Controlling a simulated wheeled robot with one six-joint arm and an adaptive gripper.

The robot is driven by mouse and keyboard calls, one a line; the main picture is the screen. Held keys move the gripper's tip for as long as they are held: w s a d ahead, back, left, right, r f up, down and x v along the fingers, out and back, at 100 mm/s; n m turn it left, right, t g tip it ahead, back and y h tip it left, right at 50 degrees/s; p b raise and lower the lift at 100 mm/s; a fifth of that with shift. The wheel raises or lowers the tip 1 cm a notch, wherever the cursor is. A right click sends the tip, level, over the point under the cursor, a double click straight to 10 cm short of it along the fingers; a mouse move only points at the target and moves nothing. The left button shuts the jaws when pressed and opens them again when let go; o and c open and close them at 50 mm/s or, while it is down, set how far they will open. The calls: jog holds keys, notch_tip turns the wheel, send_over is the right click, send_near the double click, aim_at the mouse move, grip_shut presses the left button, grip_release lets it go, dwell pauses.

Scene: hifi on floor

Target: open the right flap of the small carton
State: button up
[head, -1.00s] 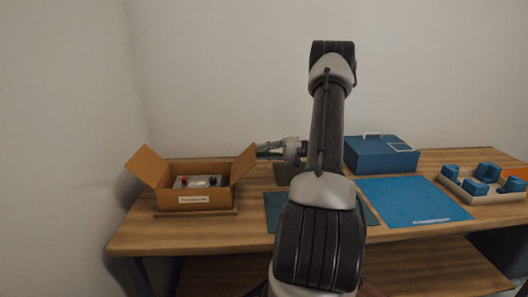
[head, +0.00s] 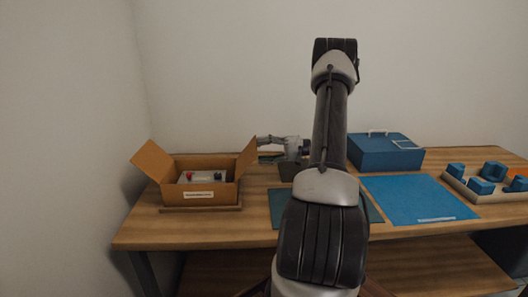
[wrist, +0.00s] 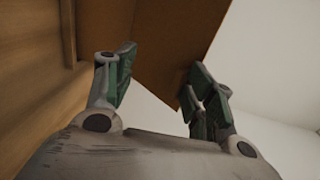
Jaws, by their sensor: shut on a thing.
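The small carton (head: 200,195) is brown cardboard with a white label on its front, at the left of the table. Its left flap (head: 153,159) leans outward. Its right flap (head: 246,160) also stands up and leans outward to the right. My gripper (head: 260,141) reaches in from the right, at the upper edge of the right flap. In the wrist view, the flap (wrist: 165,50) lies between the green-padded fingers of my gripper (wrist: 158,69), which is shut on it. The exact contact is partly hidden.
Inside the carton is a light item (head: 200,177) with red and dark parts. A blue case (head: 385,152), a blue mat (head: 415,198) and a tray (head: 455,184) with blue blocks are to the right. A dark green mat (head: 285,208) lies partly behind my arm.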

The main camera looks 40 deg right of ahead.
jog(key=shift+f, duration=0.15)
jog(key=shift+s+d, duration=0.15)
jog(key=shift+c, duration=0.4)
jog(key=v, duration=1.1)
jog(key=shift+s+d, duration=0.1)
jog(key=shift+d, duration=0.25)
jog(key=shift+c, duration=0.3)
